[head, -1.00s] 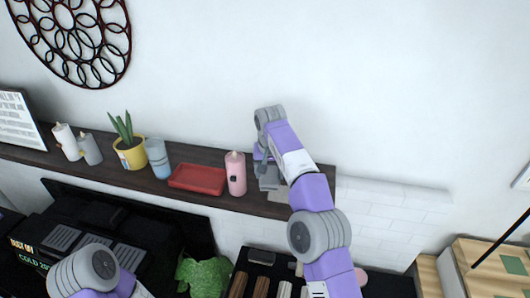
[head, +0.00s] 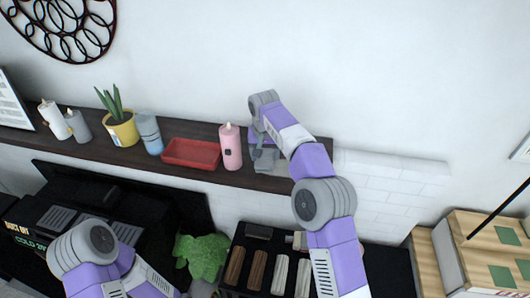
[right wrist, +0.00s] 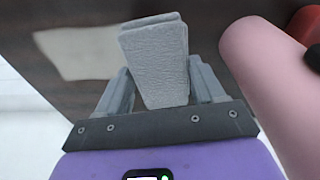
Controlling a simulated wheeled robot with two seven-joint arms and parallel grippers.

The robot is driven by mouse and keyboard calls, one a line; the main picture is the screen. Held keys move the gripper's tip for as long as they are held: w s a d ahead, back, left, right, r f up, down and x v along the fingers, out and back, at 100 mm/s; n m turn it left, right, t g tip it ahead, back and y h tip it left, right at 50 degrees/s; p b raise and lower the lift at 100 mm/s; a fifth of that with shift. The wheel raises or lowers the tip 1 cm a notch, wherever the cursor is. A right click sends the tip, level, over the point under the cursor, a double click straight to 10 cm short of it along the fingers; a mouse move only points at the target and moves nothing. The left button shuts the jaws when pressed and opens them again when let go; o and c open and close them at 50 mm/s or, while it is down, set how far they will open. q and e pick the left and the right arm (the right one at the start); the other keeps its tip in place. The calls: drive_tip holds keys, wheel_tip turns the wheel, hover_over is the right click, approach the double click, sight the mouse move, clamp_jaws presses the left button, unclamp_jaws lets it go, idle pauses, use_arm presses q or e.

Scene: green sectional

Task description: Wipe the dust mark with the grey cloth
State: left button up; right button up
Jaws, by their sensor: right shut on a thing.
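The grey cloth (right wrist: 155,62) is a folded pale-grey pad gripped between the fingers of my right gripper (right wrist: 160,92). The dust mark (right wrist: 85,48) is a pale beige patch on the dark wooden shelf, left of the cloth in the right wrist view. The cloth is over the shelf; I cannot tell whether it touches it. In the head view my right gripper (head: 264,160) is at the shelf's right part, beside the pink candle, and the arm hides most of the mark there. My left arm shows at lower left, but its gripper is out of view.
The pink candle (head: 231,148) stands close by the right gripper. Further left on the shelf (head: 205,134) are a red tray (head: 193,153), a blue cup (head: 149,133), a yellow potted plant (head: 121,130) and pale candles (head: 54,120). A white wall is behind.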

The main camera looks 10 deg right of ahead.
drive_tip(key=shift+w, duration=0.1)
idle(0.3)
drive_tip(key=shift+f+b, duration=0.6)
drive_tip(key=shift+f, duration=0.45)
drive_tip(key=shift+s+d+b, duration=0.35)
drive_tip(key=shift+d+b, duration=0.2)
drive_tip(key=shift+d, duration=0.25)
drive_tip(key=shift+s+d+r+b, duration=0.1)
drive_tip(key=shift+s+d+b, duration=0.15)
drive_tip(key=shift+d, duration=0.3)
drive_tip(key=shift+s+d+r+b, duration=0.1)
drive_tip(key=shift+s+d, duration=0.1)
drive_tip(key=shift+d, duration=0.3)
